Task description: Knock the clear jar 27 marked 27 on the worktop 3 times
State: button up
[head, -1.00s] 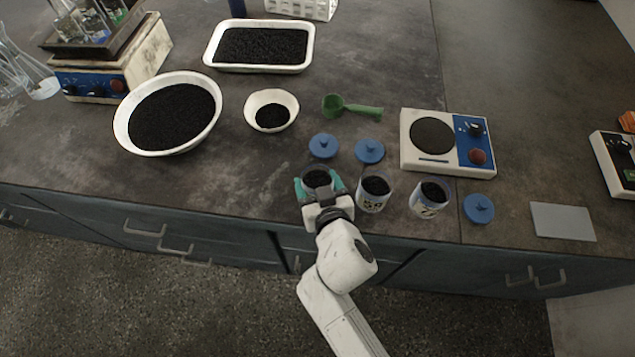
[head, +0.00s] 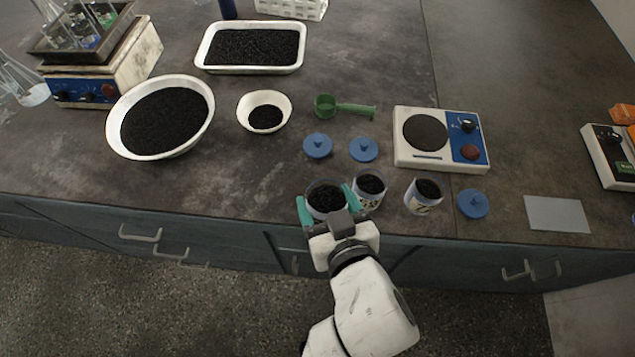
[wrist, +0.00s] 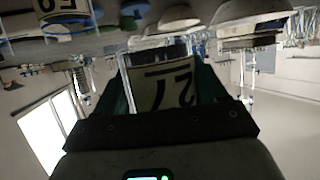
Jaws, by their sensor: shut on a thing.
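The clear jar 27 (head: 326,198) holds dark granules and is open at the top. Its label with 27 shows upside down in the wrist view (wrist: 168,90). My gripper (head: 327,207) is shut on the jar, with teal fingers on its left and right sides. The jar is at the front edge of the worktop (head: 260,180) and looks raised above it; the exact gap under its base is hidden in the head view.
Two more filled jars stand close to the right, a near one (head: 369,187) and a farther one (head: 424,195). Blue lids (head: 317,146), a green scoop (head: 340,106) and a hotplate (head: 440,140) lie behind.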

jog(key=x, duration=0.7)
jog(key=f+p+x, duration=0.1)
jog(key=x, duration=0.3)
jog(key=shift+s+d, duration=0.15)
jog(key=shift+d, duration=0.05)
jog(key=shift+f+b, duration=1.2)
jog(key=shift+f, duration=0.3)
